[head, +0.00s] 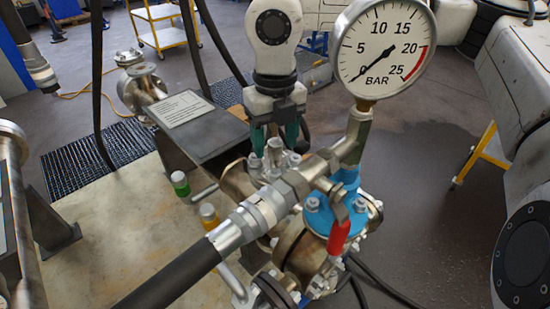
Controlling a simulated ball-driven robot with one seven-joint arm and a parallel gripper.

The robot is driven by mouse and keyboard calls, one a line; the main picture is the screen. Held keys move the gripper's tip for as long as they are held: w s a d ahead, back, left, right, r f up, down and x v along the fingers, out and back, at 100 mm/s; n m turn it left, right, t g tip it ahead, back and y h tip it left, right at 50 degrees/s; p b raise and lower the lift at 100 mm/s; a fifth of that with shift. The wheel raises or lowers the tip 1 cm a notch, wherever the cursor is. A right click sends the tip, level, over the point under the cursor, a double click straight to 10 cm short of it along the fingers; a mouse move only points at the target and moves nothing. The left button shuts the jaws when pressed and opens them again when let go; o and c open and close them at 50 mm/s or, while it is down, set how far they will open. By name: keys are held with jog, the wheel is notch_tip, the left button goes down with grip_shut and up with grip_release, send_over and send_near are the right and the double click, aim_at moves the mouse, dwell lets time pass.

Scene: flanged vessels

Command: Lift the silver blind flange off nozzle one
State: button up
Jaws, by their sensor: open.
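What looks like the silver blind flange (264,174) sits on a vessel nozzle near the picture centre, with several bolts and nuts on top. Its right and front parts are hidden by the hose fitting, so its full outline cannot be seen. My gripper (275,145) points down over it from behind. Its two teal fingers are apart, one on each side of the bolts at the top. I cannot tell whether the fingertips touch the flange. A blue flange (345,211) with bolts sits on another nozzle to the right.
A pressure gauge (385,50) on a pipe stands close at the right of my gripper. A thick hose (180,280) with a metal coupling (262,210) crosses in front. A red valve handle (338,238) hangs below. Green (180,183) and yellow (208,214) capped items stand left.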

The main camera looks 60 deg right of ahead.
jog(key=shift+f, duration=0.45)
jog(key=shift+r, duration=0.1)
grip_shut()
